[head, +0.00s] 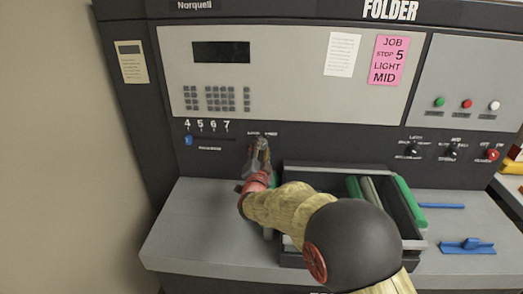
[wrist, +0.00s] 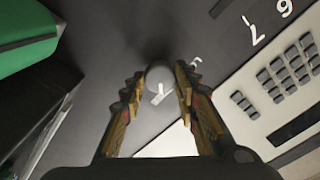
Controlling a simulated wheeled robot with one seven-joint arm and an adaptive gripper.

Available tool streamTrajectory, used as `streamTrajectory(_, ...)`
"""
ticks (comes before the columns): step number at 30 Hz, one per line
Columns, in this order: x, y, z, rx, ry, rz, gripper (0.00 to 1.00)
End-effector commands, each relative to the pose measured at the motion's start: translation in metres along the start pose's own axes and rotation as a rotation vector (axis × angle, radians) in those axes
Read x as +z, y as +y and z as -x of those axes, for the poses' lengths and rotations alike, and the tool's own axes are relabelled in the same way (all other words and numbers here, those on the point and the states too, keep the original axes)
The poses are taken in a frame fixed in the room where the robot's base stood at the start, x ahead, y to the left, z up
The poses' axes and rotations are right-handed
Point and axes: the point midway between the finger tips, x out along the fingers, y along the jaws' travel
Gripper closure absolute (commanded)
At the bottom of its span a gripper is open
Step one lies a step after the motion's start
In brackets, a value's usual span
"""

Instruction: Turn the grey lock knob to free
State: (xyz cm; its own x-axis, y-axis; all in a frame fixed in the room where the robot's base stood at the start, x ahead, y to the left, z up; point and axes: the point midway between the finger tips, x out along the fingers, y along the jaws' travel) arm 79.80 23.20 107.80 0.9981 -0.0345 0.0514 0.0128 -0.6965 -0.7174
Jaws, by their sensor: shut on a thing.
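The grey lock knob (wrist: 158,76) is on the dark panel, round, with a white mark on its face. In the wrist view it lies between my two fingertips, one on each side. My gripper (wrist: 159,88) is shut on it. In the head view my gripper (head: 258,158) reaches the panel just below small white labels, too small to read. There the fingers hide most or all of the knob, and I cannot tell which label its mark faces.
A blue slider (head: 188,140) sits under the numbers 4 to 7, left of my gripper. A dark tray (head: 410,225) with green and pale rollers stands right of my wrist. Black knobs (head: 452,152) are further right. A blue tool (head: 467,246) lies on the grey shelf (head: 190,225).

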Motion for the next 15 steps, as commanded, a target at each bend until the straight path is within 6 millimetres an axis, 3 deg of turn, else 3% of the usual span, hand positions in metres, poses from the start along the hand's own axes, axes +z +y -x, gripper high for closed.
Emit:
streamTrajectory(4, 0.0009, 0.0008, 0.0002, 0.001, -0.002, 0.000, 0.95)
streamTrajectory(5, 0.0009, 0.0008, 0.0002, 0.001, -0.002, 0.000, 0.69)
streamTrajectory(15, 0.0002, 0.0003, 0.0000, 0.000, 0.000, 0.000, 0.51)
